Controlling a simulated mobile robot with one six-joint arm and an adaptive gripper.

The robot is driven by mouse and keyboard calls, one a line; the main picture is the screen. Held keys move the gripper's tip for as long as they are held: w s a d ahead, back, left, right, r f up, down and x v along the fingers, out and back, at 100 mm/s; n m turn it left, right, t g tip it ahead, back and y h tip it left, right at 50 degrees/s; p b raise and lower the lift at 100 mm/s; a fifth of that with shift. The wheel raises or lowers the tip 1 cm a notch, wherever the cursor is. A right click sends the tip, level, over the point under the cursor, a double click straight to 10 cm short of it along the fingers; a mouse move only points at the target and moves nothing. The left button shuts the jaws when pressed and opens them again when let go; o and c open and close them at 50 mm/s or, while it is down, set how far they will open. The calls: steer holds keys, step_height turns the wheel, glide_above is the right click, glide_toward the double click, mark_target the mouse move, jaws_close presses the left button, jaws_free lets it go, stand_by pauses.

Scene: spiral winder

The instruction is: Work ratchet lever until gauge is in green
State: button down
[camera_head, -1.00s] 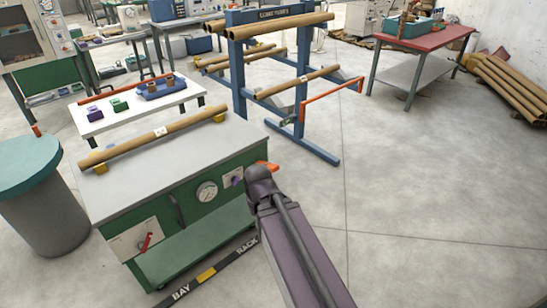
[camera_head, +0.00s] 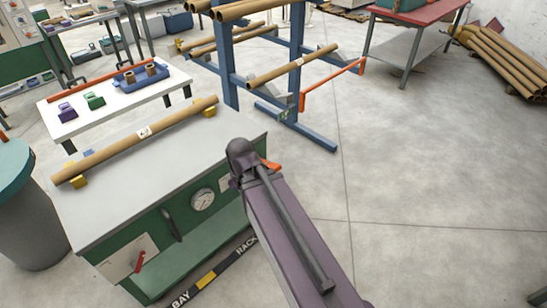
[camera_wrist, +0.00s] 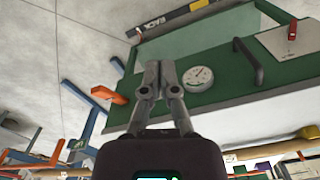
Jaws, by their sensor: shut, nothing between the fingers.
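The green cabinet (camera_head: 205,215) carries a round white gauge (camera_head: 203,199) on its front, also seen in the wrist view (camera_wrist: 198,78). The gauge's needle and colours are too small to read. An orange grip (camera_head: 270,164), likely the ratchet lever's end, shows just past my arm at the cabinet's right end. It also shows in the wrist view (camera_wrist: 108,95), left of my gripper (camera_wrist: 161,66). My gripper is shut and empty, its fingertips over the green front between that grip and the gauge. In the head view my arm hides the gripper and part of the front.
A dark handle (camera_head: 171,225) and a red lever on a white plate (camera_head: 138,263) are left of the gauge. A cardboard tube (camera_head: 140,135) rests on the cabinet top. A blue rack (camera_head: 290,135) stands behind; open floor (camera_head: 430,190) lies right.

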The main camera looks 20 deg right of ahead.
steer(key=shift+w+a, duration=0.2)
steer(key=shift+w, duration=0.25)
steer(key=w+d+f+n+t+y+b, duration=0.1)
steer(key=w+d+f+n+t+b, duration=0.1)
steer(key=w+d, duration=0.9)
steer(key=w+d+f+n+t+b, duration=0.2)
steer(key=w+d+f+b, duration=0.2)
steer(key=w+d, duration=0.7)
steer(key=shift+w+d+t+y+b, duration=0.3)
steer(key=shift+w+d+y+b, duration=0.1)
steer(key=shift+d+b, duration=0.4)
steer(key=shift+f, duration=0.15)
